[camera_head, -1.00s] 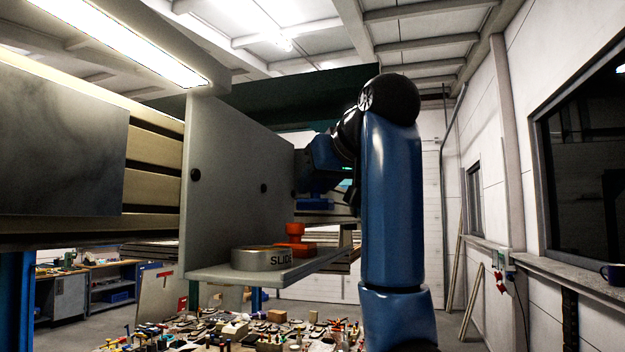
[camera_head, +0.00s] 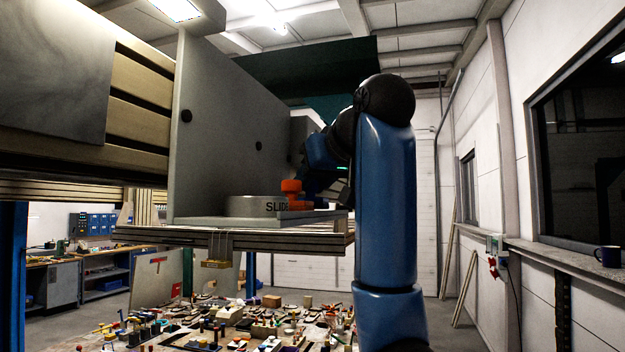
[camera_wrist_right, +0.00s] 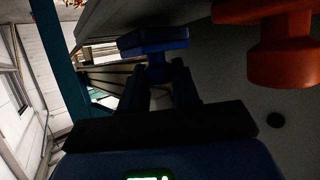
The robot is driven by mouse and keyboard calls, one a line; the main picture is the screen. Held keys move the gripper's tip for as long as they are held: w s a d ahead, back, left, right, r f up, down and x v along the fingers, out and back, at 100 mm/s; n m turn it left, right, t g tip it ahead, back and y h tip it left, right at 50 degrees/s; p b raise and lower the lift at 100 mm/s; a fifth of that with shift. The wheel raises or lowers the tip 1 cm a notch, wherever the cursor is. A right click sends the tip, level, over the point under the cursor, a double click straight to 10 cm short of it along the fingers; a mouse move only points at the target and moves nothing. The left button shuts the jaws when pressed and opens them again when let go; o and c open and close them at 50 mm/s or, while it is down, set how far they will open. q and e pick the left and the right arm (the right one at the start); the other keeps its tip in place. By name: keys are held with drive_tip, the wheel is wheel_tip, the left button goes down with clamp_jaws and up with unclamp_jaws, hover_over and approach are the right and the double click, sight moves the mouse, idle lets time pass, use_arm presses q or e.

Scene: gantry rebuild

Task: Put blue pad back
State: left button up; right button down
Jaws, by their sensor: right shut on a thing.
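The blue pad (camera_head: 320,203) is just behind and right of the orange pad (camera_head: 291,196), low over the grey shelf (camera_head: 215,219). In the right wrist view the blue pad (camera_wrist_right: 153,39) sits at the tips of my right gripper (camera_wrist_right: 158,72), which is shut on its stem. The orange pad (camera_wrist_right: 282,50) stands beside it there, apart from it. In the head view my right gripper (camera_head: 325,186) is partly hidden behind my own arm. I cannot tell whether the blue pad touches the shelf. My left gripper is not in view.
A round grey tin marked SLIDE (camera_head: 252,206) stands on the shelf left of the orange pad. A tall grey plate (camera_head: 222,130) rises behind the shelf. A cluttered table (camera_head: 230,328) with many small parts lies below.

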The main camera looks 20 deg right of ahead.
drive_tip(key=shift+a, duration=0.15)
drive_tip(key=shift+s, duration=0.4)
drive_tip(key=shift+w+f+b, duration=0.2)
drive_tip(key=shift+f+b, duration=0.2)
drive_tip(key=c, duration=0.8)
unclamp_jaws()
drive_tip(key=shift+w, duration=0.1)
drive_tip(key=shift+o, duration=0.2)
drive_tip(key=shift+r, duration=0.1)
drive_tip(key=shift+s, duration=0.2)
drive_tip(key=shift+w, duration=0.1)
